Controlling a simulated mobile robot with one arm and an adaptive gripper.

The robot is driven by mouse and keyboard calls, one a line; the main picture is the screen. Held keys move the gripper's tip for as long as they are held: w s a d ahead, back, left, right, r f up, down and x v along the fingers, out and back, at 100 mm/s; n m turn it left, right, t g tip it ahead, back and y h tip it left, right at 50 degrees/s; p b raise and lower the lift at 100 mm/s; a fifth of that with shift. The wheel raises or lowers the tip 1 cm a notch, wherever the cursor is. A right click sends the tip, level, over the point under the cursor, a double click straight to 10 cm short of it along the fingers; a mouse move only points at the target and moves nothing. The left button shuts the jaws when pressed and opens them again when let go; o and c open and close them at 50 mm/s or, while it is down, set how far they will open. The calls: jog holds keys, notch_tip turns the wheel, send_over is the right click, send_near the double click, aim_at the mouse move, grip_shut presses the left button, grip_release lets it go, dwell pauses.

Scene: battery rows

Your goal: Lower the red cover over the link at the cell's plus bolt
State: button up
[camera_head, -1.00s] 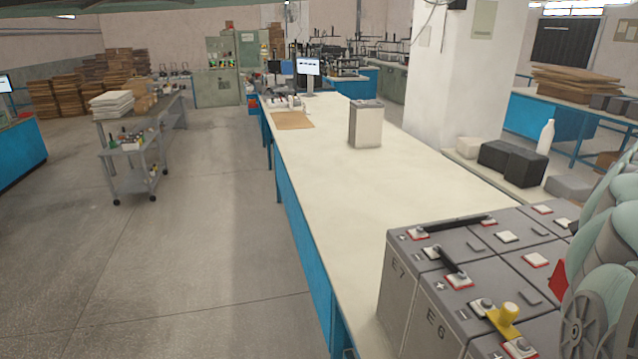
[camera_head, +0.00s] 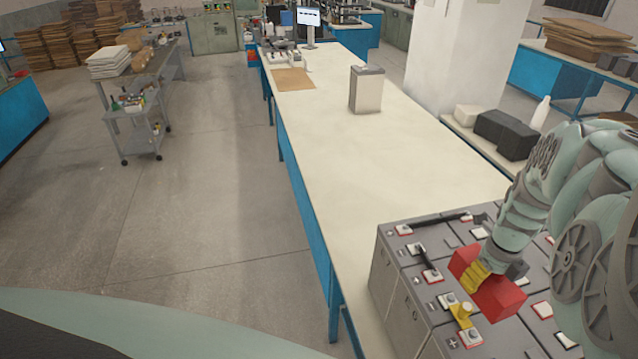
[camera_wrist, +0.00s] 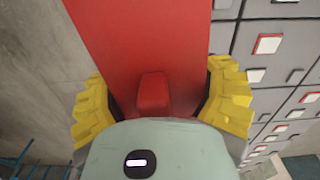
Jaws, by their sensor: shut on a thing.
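My gripper (camera_head: 482,279), with yellow ribbed fingertips, is shut on the red cover (camera_head: 497,289). In the wrist view my gripper (camera_wrist: 162,100) has one finger on each side of the red cover (camera_wrist: 148,35), at its small raised grip. The cover is tilted in the head view, above the grey cells (camera_head: 400,305), and hides part of their tops. Black links (camera_head: 428,262) join terminals on the left cells.
The cells stand at the near right end of a long cream table (camera_head: 390,165). A grey-white box (camera_head: 367,89) stands farther along it. Dark blocks (camera_head: 507,134) and a white bottle (camera_head: 541,113) are on a side bench. The table's middle is clear.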

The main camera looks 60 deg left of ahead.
aim_at(466, 306)
jog(key=shift+s+a+r+m, duration=0.15)
jog(key=shift+s+r+m, duration=0.05)
jog(key=shift+s+m, duration=0.25)
jog(key=shift+s, duration=0.1)
jog(key=shift+a+f+b, duration=0.1)
jog(key=shift+f+b, duration=5.35)
jog(key=shift+f, duration=0.75)
jog(key=o, duration=1.1)
jog(key=shift+o, duration=0.2)
